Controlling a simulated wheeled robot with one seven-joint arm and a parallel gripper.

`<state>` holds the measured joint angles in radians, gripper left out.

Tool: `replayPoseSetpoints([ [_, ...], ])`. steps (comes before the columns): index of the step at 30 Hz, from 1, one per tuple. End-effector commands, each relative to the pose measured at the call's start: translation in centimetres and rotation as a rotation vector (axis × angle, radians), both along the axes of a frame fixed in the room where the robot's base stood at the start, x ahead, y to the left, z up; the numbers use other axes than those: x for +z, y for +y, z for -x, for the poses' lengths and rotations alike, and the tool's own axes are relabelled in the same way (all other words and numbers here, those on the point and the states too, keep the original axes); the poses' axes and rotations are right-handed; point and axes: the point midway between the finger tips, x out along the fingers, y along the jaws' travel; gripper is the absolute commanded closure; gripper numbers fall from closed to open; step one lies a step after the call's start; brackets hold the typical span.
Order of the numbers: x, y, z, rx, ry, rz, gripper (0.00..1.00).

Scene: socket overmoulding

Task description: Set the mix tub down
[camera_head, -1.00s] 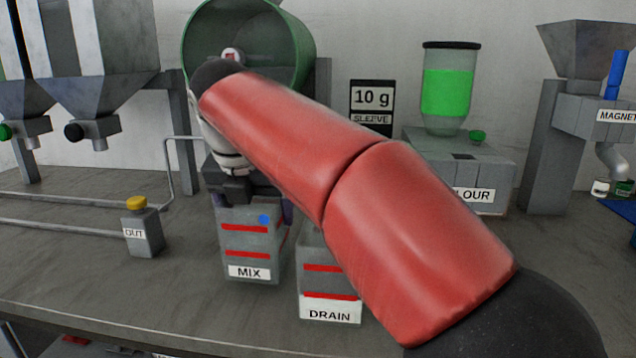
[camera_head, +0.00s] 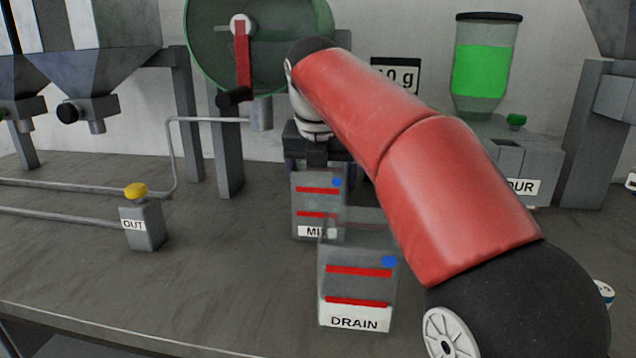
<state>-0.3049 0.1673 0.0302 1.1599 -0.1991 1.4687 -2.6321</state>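The mix tub (camera_head: 317,202) is a grey, see-through box with two red bands, a blue dot and a MIX label. It is upright, behind and slightly left of the drain tub (camera_head: 358,285), which partly hides its lower right corner and label. My gripper (camera_head: 318,160) is at the top of the mix tub, with fingers at its two sides, and appears shut on it. The finger contact is small and partly hidden. I cannot tell whether the tub's base touches the bench.
The grey bench (camera_head: 230,270) is clear left of the tubs. A block labelled OUT with a yellow knob (camera_head: 137,190) stands left. A green drum (camera_head: 285,75) with a red crank is behind. A dispenser with green contents (camera_head: 480,75) stands right. My red arm hides the area right of the tubs.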

Motion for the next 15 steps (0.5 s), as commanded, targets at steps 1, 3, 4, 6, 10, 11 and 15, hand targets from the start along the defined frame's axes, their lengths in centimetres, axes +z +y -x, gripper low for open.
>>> replayPoseSetpoints([
  [1, -0.31, -0.29, -0.06, -0.004, -0.001, 0.001, 0.52],
  [3, -0.23, -0.35, -0.06, -0.003, 0.000, 0.001, 0.52],
  [4, -0.19, -0.35, -0.06, -0.003, 0.000, 0.001, 0.52],
  [6, -0.14, -0.33, -0.05, -0.002, 0.000, 0.001, 0.52],
  [10, -0.20, -0.31, -0.04, -0.002, 0.000, 0.001, 0.52],
  [11, -0.29, -0.32, -0.05, -0.003, 0.000, 0.001, 0.52],
  [15, -0.40, -0.30, -0.05, -0.003, 0.000, 0.001, 0.06],
])
